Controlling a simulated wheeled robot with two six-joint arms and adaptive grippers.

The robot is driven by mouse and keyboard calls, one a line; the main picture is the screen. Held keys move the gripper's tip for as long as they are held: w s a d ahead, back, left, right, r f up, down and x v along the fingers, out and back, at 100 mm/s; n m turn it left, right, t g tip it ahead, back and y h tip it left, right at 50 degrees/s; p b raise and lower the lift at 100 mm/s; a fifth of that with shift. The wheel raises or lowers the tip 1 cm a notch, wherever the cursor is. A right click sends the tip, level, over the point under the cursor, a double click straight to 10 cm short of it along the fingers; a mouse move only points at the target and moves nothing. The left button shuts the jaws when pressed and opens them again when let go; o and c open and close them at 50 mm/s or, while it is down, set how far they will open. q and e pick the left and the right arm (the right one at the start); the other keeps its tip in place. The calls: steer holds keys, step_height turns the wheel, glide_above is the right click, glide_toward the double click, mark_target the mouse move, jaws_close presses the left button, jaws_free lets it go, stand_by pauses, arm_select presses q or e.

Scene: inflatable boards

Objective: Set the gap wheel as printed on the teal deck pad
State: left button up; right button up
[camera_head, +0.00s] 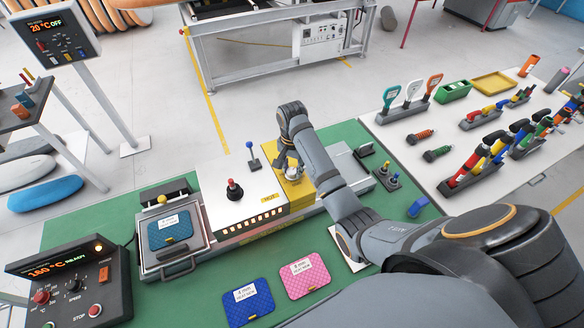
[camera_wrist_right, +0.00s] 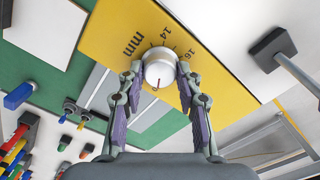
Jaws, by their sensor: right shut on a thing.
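The gap wheel is a silver knob (camera_wrist_right: 160,68) on a yellow plate (camera_wrist_right: 115,32) printed "mm", "14" and "16"; its small red mark points toward my wrist. My right gripper (camera_wrist_right: 158,74) is shut on the wheel, one finger on each side. In the head view, my right gripper (camera_head: 291,166) reaches down to the yellow plate (camera_head: 298,194) and partly hides the wheel. My left gripper is not in view.
A blue pad (camera_head: 248,303) and a pink pad (camera_head: 307,274) lie on the green mat before the machine. A red-knobbed lever (camera_head: 234,189) and a blue-knobbed lever (camera_head: 252,154) stand left of my gripper. A control box (camera_head: 70,285) is front left.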

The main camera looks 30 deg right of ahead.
steer(key=shift+c, duration=0.9)
steer(key=shift+n, duration=0.7)
steer(key=n, duration=0.9)
steer(key=shift+a+n, duration=0.1)
steer(key=shift+n, duration=0.2)
steer(key=n, duration=0.3)
steer(key=shift+n, duration=0.3)
steer(key=n, duration=0.5)
steer(key=shift+r, duration=0.1)
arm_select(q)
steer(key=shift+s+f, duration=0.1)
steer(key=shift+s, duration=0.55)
arm_select(e)
steer(key=shift+n, duration=2)
steer(key=shift+w+r, duration=0.1)
